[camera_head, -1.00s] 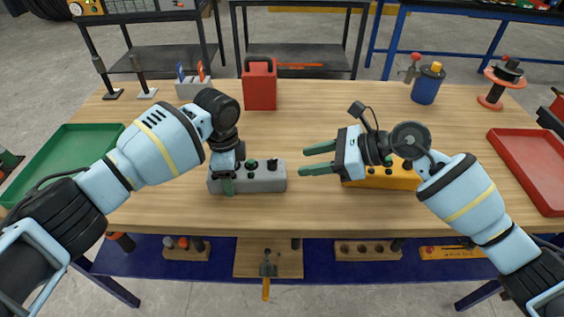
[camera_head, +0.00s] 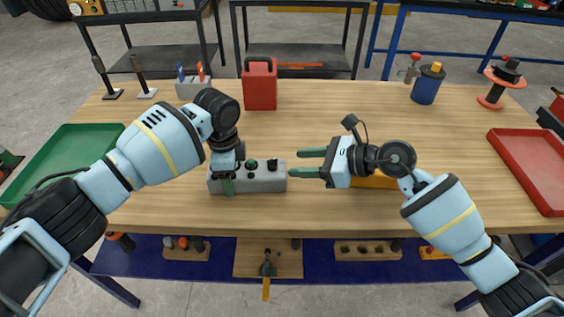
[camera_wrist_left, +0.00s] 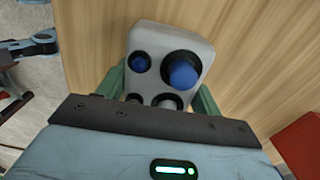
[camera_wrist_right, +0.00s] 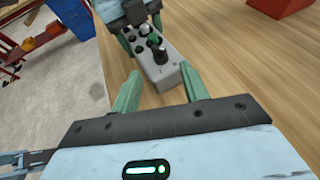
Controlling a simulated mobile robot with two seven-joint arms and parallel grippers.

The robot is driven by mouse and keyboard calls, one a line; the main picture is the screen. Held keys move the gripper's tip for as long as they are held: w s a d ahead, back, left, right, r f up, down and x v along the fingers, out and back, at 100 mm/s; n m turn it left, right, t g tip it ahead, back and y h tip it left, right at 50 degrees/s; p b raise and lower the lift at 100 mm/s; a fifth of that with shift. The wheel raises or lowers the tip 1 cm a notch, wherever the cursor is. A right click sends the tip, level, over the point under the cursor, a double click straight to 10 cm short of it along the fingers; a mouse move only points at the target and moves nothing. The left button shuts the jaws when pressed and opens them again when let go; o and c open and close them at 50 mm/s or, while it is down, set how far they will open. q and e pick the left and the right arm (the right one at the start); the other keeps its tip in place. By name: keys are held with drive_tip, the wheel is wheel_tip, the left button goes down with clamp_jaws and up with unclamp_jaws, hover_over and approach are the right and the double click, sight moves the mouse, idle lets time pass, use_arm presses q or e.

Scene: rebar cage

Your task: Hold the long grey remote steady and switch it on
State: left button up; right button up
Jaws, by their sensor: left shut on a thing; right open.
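The long grey remote (camera_head: 263,181) lies on the table in the head view, with a green button (camera_head: 252,163) and black controls on top. My left gripper (camera_head: 228,178) is shut on its left part, one finger along each long side. In the left wrist view the remote's end (camera_wrist_left: 148,38) shows two blue-topped controls. My right gripper (camera_head: 297,163) is open and empty, its fingers pointing left just off the remote's right end. In the right wrist view the remote (camera_wrist_right: 163,74) lies ahead of the open fingers, a black knob at its near end.
A yellow remote (camera_head: 376,182) sits partly hidden behind my right gripper. A red canister (camera_head: 260,88) stands behind the grey remote. A green tray (camera_head: 99,130) is at left, a red tray (camera_head: 517,151) at right. The table between the canister and blue can (camera_head: 427,86) is clear.

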sight(275, 164)
drive_tip(key=x, duration=0.5)
drive_tip(key=shift+w+a+f, duration=0.15)
drive_tip(key=shift+a+f, duration=0.05)
drive_tip(key=shift+a, duration=0.1)
clamp_jaws()
